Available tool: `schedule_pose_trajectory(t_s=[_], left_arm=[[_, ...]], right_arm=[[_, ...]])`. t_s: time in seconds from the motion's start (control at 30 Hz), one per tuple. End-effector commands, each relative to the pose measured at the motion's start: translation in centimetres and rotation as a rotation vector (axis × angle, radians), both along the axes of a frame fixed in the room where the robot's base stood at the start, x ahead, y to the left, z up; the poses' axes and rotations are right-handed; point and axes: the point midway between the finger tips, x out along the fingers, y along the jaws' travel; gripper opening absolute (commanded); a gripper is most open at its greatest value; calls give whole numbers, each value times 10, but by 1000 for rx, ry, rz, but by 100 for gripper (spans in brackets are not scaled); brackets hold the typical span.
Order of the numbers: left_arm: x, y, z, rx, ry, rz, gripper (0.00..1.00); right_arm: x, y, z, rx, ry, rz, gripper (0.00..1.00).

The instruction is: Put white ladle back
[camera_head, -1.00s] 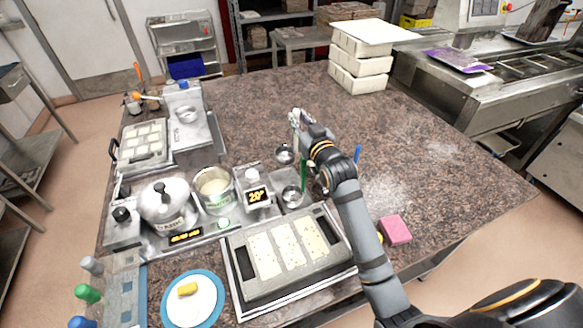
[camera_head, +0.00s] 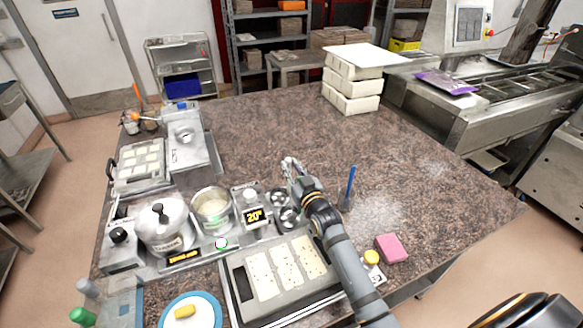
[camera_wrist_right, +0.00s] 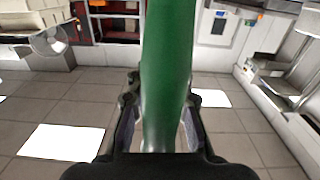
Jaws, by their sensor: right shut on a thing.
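My right gripper (camera_head: 291,168) is shut on a green handle, the held ladle (camera_wrist_right: 167,70) in the right wrist view. In the head view my right arm hides this handle. Two metal ladle-like bowls, an upper one (camera_head: 279,196) and a lower one (camera_head: 288,218), show close together just left of my right arm. The upper bowl seems to belong to the held ladle. A steel pot of pale chocolate (camera_head: 212,206) stands left of them. A blue handle (camera_head: 351,180) stands upright right of the arm. My left gripper is not in view.
A digital display (camera_head: 253,217) stands beside the pot. The mould (camera_head: 235,277) lies in front, partly under my right arm. A pink sponge (camera_head: 391,248) and yellow-capped item (camera_head: 371,257) lie right of the arm. White blocks (camera_head: 350,88) are stacked at the back; the middle counter is clear.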

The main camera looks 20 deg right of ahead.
Motion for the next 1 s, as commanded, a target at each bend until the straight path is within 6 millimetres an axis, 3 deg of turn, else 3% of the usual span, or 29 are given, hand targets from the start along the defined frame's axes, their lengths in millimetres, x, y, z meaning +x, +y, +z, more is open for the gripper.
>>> schedule_pose_trajectory(t_s=[0.3,0.33,0.5,0.83,1.0], left_arm=[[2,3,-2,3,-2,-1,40],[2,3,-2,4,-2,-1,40],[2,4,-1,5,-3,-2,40],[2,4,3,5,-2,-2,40],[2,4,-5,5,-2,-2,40]], right_arm=[[0,0,-2,0,-4,0,0],[0,0,-3,0,-2,0,21],[0,0,-2,0,-2,0,43],[0,0,3,0,-2,0,43],[-31,-1,-2,-1,1,1,43]])
